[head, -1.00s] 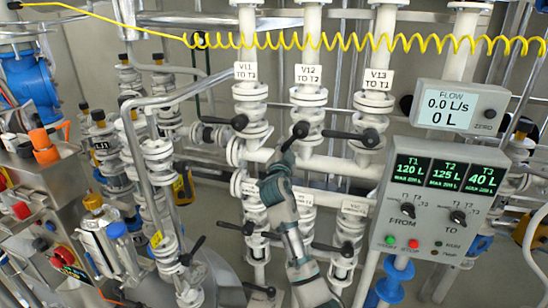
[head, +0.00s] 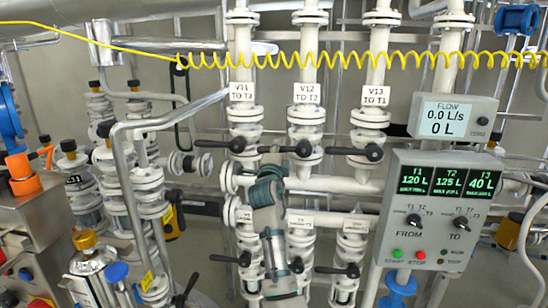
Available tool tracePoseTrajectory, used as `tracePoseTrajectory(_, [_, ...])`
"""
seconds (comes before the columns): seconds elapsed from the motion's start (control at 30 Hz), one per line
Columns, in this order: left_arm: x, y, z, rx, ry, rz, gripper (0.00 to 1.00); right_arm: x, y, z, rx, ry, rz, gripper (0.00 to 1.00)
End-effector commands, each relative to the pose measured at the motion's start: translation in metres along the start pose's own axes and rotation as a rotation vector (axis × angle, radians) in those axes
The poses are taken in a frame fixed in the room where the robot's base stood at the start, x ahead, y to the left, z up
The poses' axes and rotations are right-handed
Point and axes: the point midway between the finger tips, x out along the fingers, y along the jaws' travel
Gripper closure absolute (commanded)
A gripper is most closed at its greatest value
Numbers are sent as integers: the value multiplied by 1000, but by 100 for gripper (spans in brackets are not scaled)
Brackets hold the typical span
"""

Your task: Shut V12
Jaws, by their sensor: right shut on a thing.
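The V12 sign (head: 307,93) hangs on a white vertical pipe in the middle. Below it is the V12 valve's black lever (head: 303,148), which points left, across its pipe, about level. My right gripper (head: 272,160) comes up from below and is shut on the lever's left part. The gripper hides some of the lever and the pipe behind it. My left gripper is not in view.
The V11 lever (head: 237,145) on the left and the V13 lever (head: 374,153) on the right also point left. More valves stand below. A yellow coiled cable (head: 350,52) crosses above. The flow display (head: 450,117) reads 0.0 L/s. A control box (head: 437,205) stands at right.

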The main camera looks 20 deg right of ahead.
Motion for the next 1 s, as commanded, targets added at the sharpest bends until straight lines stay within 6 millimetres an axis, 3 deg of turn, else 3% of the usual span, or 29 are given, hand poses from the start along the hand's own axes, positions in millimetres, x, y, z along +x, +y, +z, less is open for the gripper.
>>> tracePoseTrajectory(0.7, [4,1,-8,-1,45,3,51,0,-7,0,81,12,-2,100])
tracePoseTrajectory(0.73, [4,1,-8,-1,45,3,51,0,-7,0,81,12,-2,73])
tracePoseTrajectory(0.8, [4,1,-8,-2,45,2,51,1,-7,0,80,13,-1,56])
tracePoseTrajectory(0.83, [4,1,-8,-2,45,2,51,1,-7,0,80,13,-1,51])
tracePoseTrajectory(1.0, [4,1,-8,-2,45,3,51,1,-6,-1,79,14,-1,51])
